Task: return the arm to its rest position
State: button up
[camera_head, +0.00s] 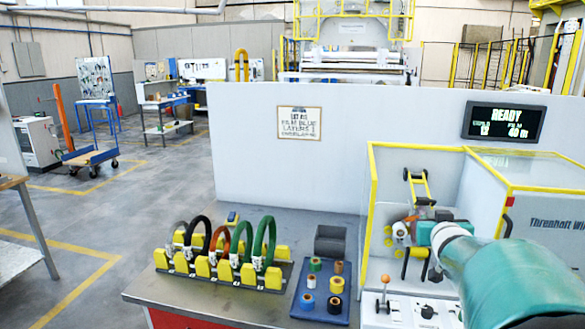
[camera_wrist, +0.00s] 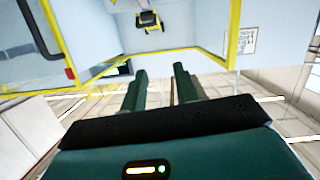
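My arm enters the head view from the lower right and reaches towards the yellow-framed wrapping machine (camera_head: 372,215). My gripper is partly hidden behind my own arm in the head view. In the wrist view my gripper (camera_wrist: 160,78) shows two dark green fingers with a clear gap between them. Nothing is held in that gap. The machine's yellow frame (camera_wrist: 175,50) lies beyond the fingertips in the wrist view.
Several coils stand in a rack (camera_head: 222,272) on the table (camera_head: 190,296). A blue tray (camera_head: 318,318) with film rolls lies beside it. A white partition (camera_head: 240,150) stands behind.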

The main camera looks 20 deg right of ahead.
jog(key=s+a+f+n+g+y, duration=0.1)
jog(key=a+y, duration=0.1)
jog(key=a, duration=1)
jog(key=s+a+f+n+g+y, duration=0.1)
jog(key=a+f+g+y, duration=0.15)
jog(key=a, duration=0.85)
jog(key=s+a+f+n+g+y, duration=0.1)
jog(key=s+a+f+n+y, duration=0.1)
jog(key=s+a, duration=0.4)
jog(key=s+a+f+n+g+y, duration=0.2)
jog(key=s+a, duration=0.4)
jog(key=a, duration=0.6)
jog(key=shift+f+y, duration=0.3)
jog(key=shift+y, duration=0.05)
jog(key=shift+d, duration=0.25)
